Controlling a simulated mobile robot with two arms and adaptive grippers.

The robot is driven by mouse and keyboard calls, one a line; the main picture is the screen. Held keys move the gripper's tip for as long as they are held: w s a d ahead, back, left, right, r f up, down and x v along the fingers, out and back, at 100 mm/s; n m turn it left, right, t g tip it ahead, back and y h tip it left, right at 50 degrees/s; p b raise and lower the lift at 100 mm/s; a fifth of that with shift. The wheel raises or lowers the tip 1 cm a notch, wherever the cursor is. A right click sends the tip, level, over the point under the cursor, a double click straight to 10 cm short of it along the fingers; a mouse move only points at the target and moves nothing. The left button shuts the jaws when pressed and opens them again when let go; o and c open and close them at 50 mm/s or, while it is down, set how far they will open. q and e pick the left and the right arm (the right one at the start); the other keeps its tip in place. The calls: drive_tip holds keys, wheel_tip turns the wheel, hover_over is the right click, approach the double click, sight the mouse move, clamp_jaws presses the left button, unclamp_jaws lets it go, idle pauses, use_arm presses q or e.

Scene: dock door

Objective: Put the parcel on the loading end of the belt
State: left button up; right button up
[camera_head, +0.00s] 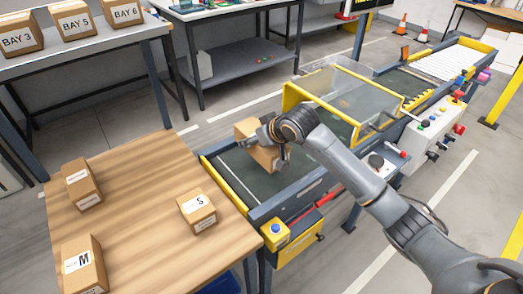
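A brown cardboard parcel (263,157) is at my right gripper (272,148), over the dark belt (235,167) at its near, loading end. The gripper's fingers are around the parcel's right side and seem closed on it. The parcel looks low over the belt, but I cannot tell whether it touches. My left gripper is not in view.
A wooden table (140,190) at left holds an S box (197,212), an M box (83,265) and another labelled box (82,184). A shelf (80,50) behind carries bay boxes. A control panel (425,130) with buttons lines the belt's right side.

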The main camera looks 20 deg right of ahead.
drive_tip(key=f, duration=0.1)
drive_tip(key=w+d+f, duration=0.2)
drive_tip(key=f, duration=0.1)
drive_tip(key=shift+w, duration=0.2)
drive_tip(key=shift+w+d+f, duration=0.15)
drive_tip(key=shift+f, duration=0.2)
wheel_tip(320, 180, down, 2)
drive_tip(key=shift+f, duration=0.15)
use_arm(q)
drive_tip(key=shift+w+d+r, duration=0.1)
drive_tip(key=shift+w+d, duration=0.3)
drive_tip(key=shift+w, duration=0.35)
use_arm(e)
drive_tip(key=shift+f, duration=0.35)
drive_tip(key=shift+f, duration=0.1)
drive_tip(key=o, duration=1.6)
drive_tip(key=shift+f, duration=0.1)
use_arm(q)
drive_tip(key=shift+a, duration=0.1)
